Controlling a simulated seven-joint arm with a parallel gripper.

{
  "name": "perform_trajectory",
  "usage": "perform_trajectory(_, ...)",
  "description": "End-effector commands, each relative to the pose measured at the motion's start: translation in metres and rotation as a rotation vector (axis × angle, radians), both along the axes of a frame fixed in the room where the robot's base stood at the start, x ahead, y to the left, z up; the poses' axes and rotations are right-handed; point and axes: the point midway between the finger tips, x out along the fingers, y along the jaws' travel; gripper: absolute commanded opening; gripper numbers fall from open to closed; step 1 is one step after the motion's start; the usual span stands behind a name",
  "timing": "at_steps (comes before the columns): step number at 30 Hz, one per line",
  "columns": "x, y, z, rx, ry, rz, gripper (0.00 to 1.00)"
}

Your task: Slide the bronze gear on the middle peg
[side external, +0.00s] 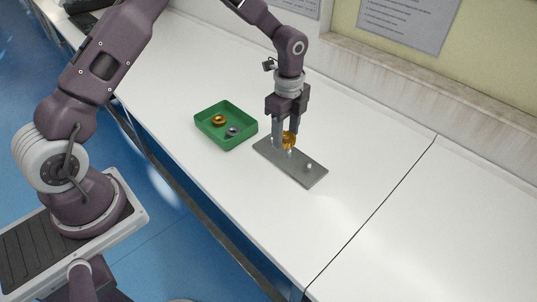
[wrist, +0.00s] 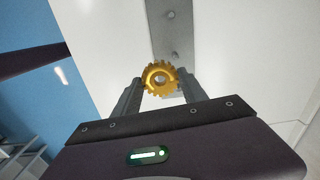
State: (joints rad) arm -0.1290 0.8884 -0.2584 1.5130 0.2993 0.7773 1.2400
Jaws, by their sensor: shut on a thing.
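The bronze gear (side external: 291,139) is gold-coloured and toothed, with a round centre hole. My gripper (side external: 285,143) is shut on it above the grey peg plate (side external: 305,173). In the wrist view the gear (wrist: 160,79) sits between the two fingertips of my gripper (wrist: 160,84), its hole facing the camera. A bare peg (side external: 309,166) stands near the plate's right end. The wrist view shows the plate (wrist: 162,35) beyond the gear, with small light pegs on it. The gear and fingers hide part of the plate, and I cannot tell whether the gear touches the middle peg.
A green tray (side external: 205,134) left of the plate holds another gold-coloured gear (side external: 218,120) and a grey gear (side external: 233,131). The white table (side external: 370,130) is clear to the right of the plate. A wall ledge (side external: 385,65) runs along the back.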

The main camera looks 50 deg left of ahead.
Motion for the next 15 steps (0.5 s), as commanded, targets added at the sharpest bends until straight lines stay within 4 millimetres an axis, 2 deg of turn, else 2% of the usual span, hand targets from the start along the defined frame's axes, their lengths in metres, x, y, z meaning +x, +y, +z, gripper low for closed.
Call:
perform_trajectory(1, 0.014, 0.004, 0.001, -0.003, -0.002, 0.005, 0.0)
perform_trajectory(4, 0.029, 0.01, 0.004, -0.008, 0.0, 0.004, 0.0)
perform_trajectory(8, 0.035, 0.012, 0.001, -0.009, 0.004, 0.003, 0.0)
perform_trajectory(15, 0.034, 0.012, -0.027, -0.008, 0.003, 0.002, 0.0)
